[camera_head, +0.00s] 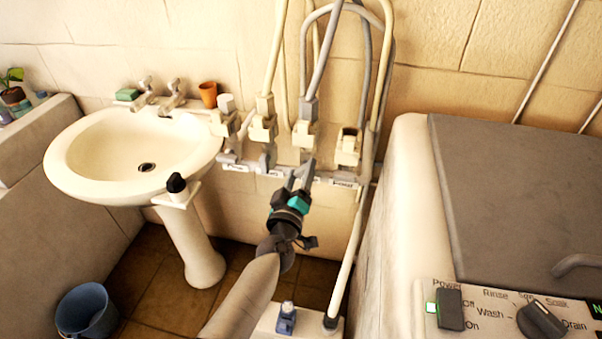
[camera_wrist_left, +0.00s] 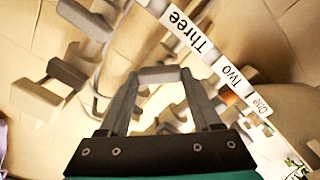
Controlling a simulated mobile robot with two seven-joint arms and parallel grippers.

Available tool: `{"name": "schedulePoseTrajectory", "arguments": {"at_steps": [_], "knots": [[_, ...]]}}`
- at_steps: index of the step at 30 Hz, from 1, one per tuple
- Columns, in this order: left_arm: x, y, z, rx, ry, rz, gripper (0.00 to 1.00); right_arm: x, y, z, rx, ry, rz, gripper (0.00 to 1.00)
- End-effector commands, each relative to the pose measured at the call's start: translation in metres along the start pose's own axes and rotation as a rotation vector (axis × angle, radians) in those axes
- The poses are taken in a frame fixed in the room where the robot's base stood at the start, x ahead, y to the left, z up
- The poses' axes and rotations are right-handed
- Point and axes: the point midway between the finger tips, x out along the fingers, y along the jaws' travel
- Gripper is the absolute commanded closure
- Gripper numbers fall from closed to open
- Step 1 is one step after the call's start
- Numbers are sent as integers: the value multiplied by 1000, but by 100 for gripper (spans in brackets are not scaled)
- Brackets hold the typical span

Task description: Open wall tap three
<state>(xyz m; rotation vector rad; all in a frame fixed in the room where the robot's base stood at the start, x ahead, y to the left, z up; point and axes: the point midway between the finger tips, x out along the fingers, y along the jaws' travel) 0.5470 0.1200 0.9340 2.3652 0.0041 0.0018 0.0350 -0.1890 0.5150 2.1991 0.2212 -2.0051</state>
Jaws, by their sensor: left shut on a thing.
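A row of pale wall taps with grey lever handles and small white labels runs along the wall in the head view. Tap three (camera_head: 303,135) is third from the left, with a grey hose rising from it. In the left wrist view the label "Three" (camera_wrist_left: 186,31) reads upside down. My left gripper (camera_head: 301,174) is at the front of tap three. In the left wrist view its two fingers stand on either side of the grey handle (camera_wrist_left: 160,75), shut on it. The gripper partly hides the handle and label in the head view. My right gripper is not in view.
Tap two (camera_head: 263,128) is close on the left and another tap (camera_head: 348,148) close on the right. A white washbasin (camera_head: 90,190) stands left, a washing machine (camera_head: 408,200) right. Hoses and pipes rise behind. A blue bucket (camera_head: 85,312) is on the floor.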

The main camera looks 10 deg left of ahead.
Motion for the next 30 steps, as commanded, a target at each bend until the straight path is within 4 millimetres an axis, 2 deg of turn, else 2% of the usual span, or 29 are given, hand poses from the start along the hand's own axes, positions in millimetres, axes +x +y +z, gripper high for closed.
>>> {"name": "schedulePoseTrajectory", "arguments": {"at_steps": [18,30], "knots": [[0,-3,2,-563,-1,-1,91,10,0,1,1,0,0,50],[0,-4,2,-770,-1,-2,91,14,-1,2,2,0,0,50]]}}
